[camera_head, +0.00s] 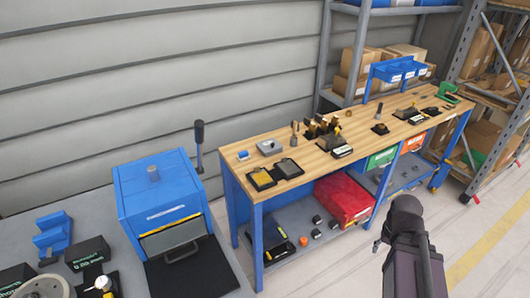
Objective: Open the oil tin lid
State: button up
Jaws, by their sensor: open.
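I cannot pick out the oil tin or its lid with certainty at this size. A small dark tray with a yellow inside (262,179) lies near the left end of the wooden workbench (322,151). A dark flat piece (289,168) lies right beside it; I cannot tell whether the two are joined. A grey box with a round detail on top (270,147) stands behind them. Part of my own dark arm rises at the lower right, in front of the bench. My gripper's fingers do not show.
A blue cabinet (158,187) with a front handle and side lever stands on the grey table at left. A red bin (343,200) sits on the bench's lower shelf. Shelving with cardboard boxes (362,68) stands behind. Open floor (475,225) lies at right.

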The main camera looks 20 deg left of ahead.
aim_at(269, 143)
jog(key=k, duration=0.8)
jog(key=z, duration=0.5)
jog(key=i, duration=1.55)
jog(key=u, duration=0.45)
jog(key=i, duration=0.85)
jog(key=u, duration=0.6)
